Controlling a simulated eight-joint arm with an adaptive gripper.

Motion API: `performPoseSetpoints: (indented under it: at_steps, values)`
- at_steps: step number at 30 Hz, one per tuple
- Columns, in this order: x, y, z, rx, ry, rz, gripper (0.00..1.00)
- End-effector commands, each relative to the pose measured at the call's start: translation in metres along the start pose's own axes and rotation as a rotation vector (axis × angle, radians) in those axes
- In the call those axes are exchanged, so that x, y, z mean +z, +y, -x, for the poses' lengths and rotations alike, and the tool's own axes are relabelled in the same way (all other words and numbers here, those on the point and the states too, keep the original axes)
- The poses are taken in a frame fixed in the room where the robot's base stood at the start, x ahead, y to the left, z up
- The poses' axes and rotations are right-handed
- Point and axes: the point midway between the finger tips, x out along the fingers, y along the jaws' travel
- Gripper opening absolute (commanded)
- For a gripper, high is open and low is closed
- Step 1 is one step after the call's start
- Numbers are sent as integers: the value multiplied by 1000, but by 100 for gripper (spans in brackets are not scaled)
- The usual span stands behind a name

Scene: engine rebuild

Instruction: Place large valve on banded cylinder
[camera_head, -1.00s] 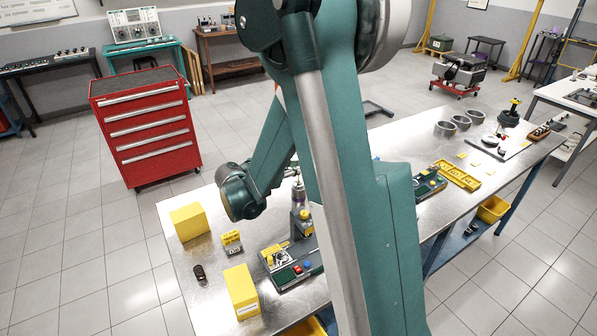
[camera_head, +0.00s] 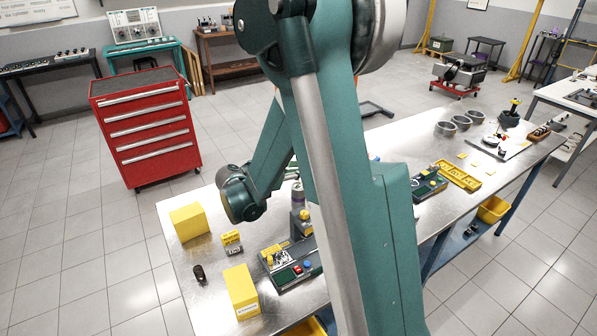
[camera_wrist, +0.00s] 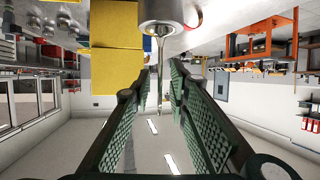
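In the wrist view a silver valve (camera_wrist: 162,42) has its wide head against a broad metal cylinder (camera_wrist: 165,10) at the top edge. Its thin stem runs down the picture between my gripper's fingers. My gripper (camera_wrist: 164,75) is open, with a green ribbed pad on each side of the stem and visible gaps. In the head view a grey cylinder (camera_head: 298,192) stands on the bench beside my arm. I cannot tell its bands clearly. My gripper and the valve are mostly hidden there by my arm.
The steel bench (camera_head: 215,282) holds a yellow block (camera_head: 190,222), a labelled yellow block (camera_head: 241,291), a small dark part (camera_head: 199,273) and a control box (camera_head: 288,268). Metal rings (camera_head: 462,122) and a yellow tray (camera_head: 457,175) lie farther right.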

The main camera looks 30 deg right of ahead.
Motion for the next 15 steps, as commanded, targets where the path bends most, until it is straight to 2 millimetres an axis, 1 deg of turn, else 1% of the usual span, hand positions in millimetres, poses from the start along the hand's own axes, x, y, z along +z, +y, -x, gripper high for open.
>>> performPoseSetpoints:
  at_steps: [7, 11, 15]
  values:
    - [-4, 0, 2, 0, 0, 0, 18]
    - [-3, 0, 14, -1, 0, 1, 18]
    - [-3, 0, 30, -2, 0, 0, 18]
